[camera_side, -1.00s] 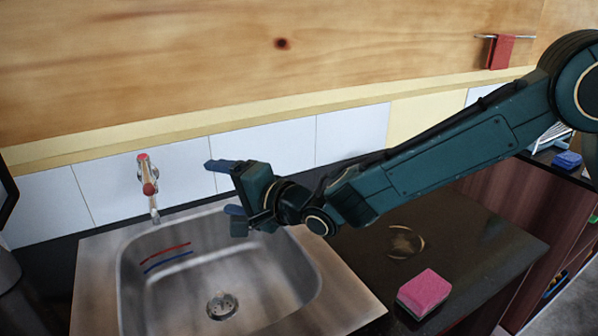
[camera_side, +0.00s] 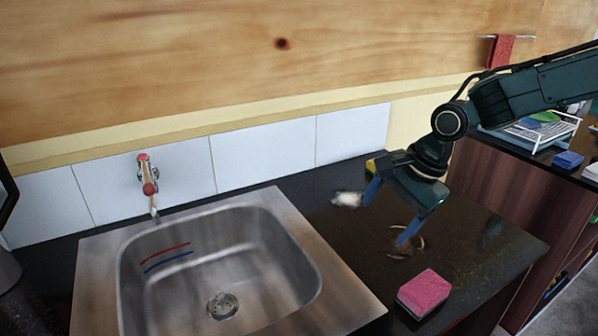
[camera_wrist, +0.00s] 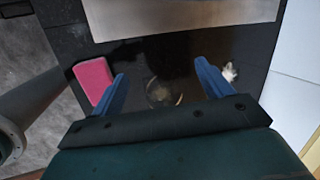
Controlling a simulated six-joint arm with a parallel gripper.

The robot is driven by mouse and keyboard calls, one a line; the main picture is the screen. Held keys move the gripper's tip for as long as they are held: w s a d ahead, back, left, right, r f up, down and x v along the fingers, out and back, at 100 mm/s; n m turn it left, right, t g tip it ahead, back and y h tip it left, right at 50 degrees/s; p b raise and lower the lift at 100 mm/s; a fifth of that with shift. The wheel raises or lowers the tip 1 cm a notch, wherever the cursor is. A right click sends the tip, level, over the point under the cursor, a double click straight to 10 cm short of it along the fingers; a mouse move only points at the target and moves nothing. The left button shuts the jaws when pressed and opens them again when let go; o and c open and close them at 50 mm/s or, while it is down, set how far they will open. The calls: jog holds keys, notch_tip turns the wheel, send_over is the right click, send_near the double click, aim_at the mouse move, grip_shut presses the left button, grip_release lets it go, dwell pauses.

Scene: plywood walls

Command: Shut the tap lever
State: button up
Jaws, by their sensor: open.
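The tap (camera_side: 149,185) with its red-topped lever (camera_side: 148,188) is on the tiled wall at the left, above the back of the steel sink. A pale streak below the spout looks like water, though it is small. My gripper (camera_side: 388,214) is far to the right of the tap, over the dark counter, pointing down. Its blue fingers are spread wide with nothing between them. In the wrist view my gripper (camera_wrist: 162,88) is also open and empty above the counter. The tap is not in the wrist view.
The steel sink (camera_side: 350,300) has red and blue lines inside. A pink sponge (camera_side: 424,291) lies on the counter, near a round ring-like object (camera_side: 418,246) and a small whitish item (camera_side: 346,199). A white rack (camera_side: 530,135) stands at the right.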

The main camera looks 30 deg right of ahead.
aim_at(427, 286)
jog(key=s+d+r+g, duration=0.1)
jog(key=s+d+g, duration=0.35)
jog(key=s, duration=0.45)
jog(key=shift+m+t, duration=0.4)
jog(key=shift+t, duration=0.05)
jog(key=shift+s+a+f, duration=0.1)
jog(key=shift+a+f, duration=0.05)
jog(key=shift+f, duration=1.2)
jog(key=shift+s+a+f, duration=0.1)
jog(key=shift+f, duration=1.3)
jog(key=shift+s+a+f, duration=0.1)
jog(key=shift+a+f, duration=0.05)
jog(key=shift+f, duration=1.2)
jog(key=shift+a+f, duration=0.2)
jog(key=shift+f, duration=1.1)
jog(key=shift+a+f, duration=0.15)
jog(key=shift+f, duration=1.1)
jog(key=shift+f, duration=0.15)
jog(key=c, duration=1.1)
notch_tip(427, 286, up, 20)
jog(key=shift+r, duration=0.2)
